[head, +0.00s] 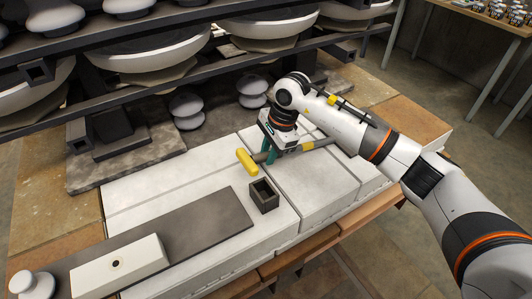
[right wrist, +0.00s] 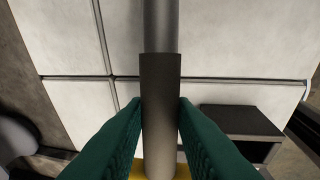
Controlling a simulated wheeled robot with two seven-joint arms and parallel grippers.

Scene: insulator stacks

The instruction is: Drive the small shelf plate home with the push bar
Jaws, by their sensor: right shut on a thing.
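My right gripper (head: 270,153) is shut on the push bar, with its green fingers on both sides of the shaft. The bar (head: 318,143) lies nearly level above the white blocks, its yellow crosspiece (head: 246,161) to the left. In the right wrist view the fingers (right wrist: 160,103) press on the bar's dark sleeve (right wrist: 160,75), and a yellow part shows at the bottom edge. A flat dark plate (head: 205,225) lies on the white surface at the front left; I cannot tell whether it is the small shelf plate. My left gripper is out of view.
A small open dark box (head: 263,195) stands in front of the bar; it also shows in the right wrist view (right wrist: 240,122). A white block with a hole (head: 118,266) is on the dark plate. A dark rack (head: 190,75) with white insulators spans the back. A table stands top right.

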